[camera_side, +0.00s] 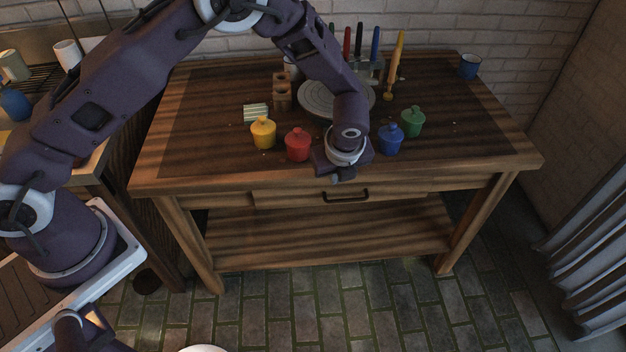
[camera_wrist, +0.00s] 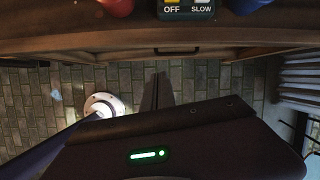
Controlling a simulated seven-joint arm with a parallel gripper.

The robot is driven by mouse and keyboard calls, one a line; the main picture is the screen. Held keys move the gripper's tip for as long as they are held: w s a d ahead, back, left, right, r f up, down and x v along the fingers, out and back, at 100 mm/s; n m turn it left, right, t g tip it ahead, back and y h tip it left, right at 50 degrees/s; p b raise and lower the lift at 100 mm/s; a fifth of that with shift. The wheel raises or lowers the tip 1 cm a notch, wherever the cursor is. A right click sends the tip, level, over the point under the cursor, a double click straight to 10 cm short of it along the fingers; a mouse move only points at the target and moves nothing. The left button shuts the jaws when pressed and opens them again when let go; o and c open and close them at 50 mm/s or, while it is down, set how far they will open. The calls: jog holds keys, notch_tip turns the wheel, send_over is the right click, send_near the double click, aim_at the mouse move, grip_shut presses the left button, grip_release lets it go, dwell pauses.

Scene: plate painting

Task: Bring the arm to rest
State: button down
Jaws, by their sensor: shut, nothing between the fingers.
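My gripper (camera_side: 341,177) hangs over the front edge of the wooden table (camera_side: 190,165), between the red pot (camera_side: 298,145) and the blue pot (camera_side: 390,139). It is shut and empty; its fingertips are small and hard to make out. In the wrist view, a dark body with green lights fills the bottom. A control box (camera_wrist: 186,9) marked OFF and SLOW shows at the top of that view, between the red pot (camera_wrist: 117,6) and the blue pot (camera_wrist: 245,5). The grey round turntable (camera_side: 318,97) stands behind my wrist and is partly hidden.
A yellow pot (camera_side: 263,134) and a green pot (camera_side: 412,122) stand on the table. The floor in front is mostly free.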

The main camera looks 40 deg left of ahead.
jog(key=s+a+r+n, duration=0.3)
jog(key=s+r+n, duration=0.15)
jog(key=r, duration=0.45)
jog(key=s+a+r+n+t+h, duration=0.1)
jog(key=s+a+r+n, duration=0.3)
jog(key=r, duration=0.4)
jog(key=s+a+r+n, duration=0.2)
jog(key=s+r+n, duration=0.3)
jog(key=r, duration=0.4)
jog(key=s+a+r+n+t+h, duration=0.1)
jog(key=s+r+n, duration=0.2)
jog(key=s+n, duration=0.8)
jog(key=s, duration=0.6)
jog(key=shift+a+t+h, duration=0.2)
jog(key=shift+t+h, duration=0.1)
jog(key=shift+h, duration=0.1)
